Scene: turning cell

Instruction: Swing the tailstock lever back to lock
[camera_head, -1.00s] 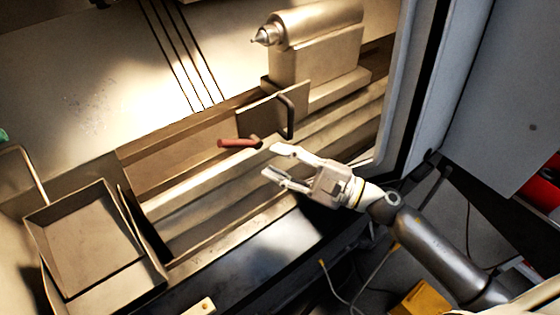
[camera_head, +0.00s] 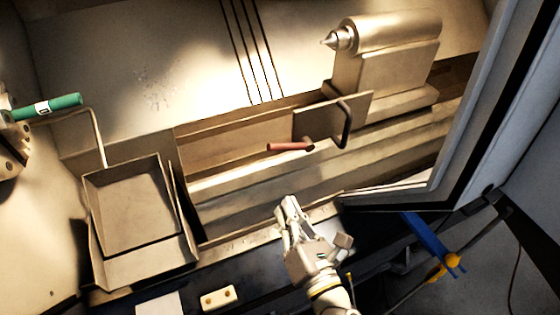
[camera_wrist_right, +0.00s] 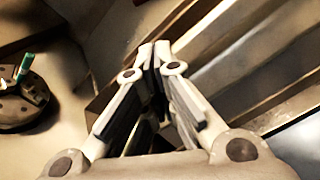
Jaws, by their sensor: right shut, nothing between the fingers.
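The tailstock (camera_head: 385,60) stands at the upper right in the head view, with its pointed centre toward the left. Below it is a flat plate (camera_head: 318,122) with a dark bent handle at its right. The lever (camera_head: 290,147) with a red grip sticks out to the left at the plate's lower edge. My right gripper (camera_head: 288,205) is shut and empty, below the red lever and apart from it. In the right wrist view its fingertips (camera_wrist_right: 161,50) meet, and the lever does not show there. My left gripper is not in view.
A chuck (camera_wrist_right: 30,100) with a green-ended part shows in the wrist view; the green part (camera_head: 50,106) is at the head view's left. A metal tray (camera_head: 130,205) stands lower left. The door frame (camera_head: 455,130) borders the right. Bed rails run below the lever.

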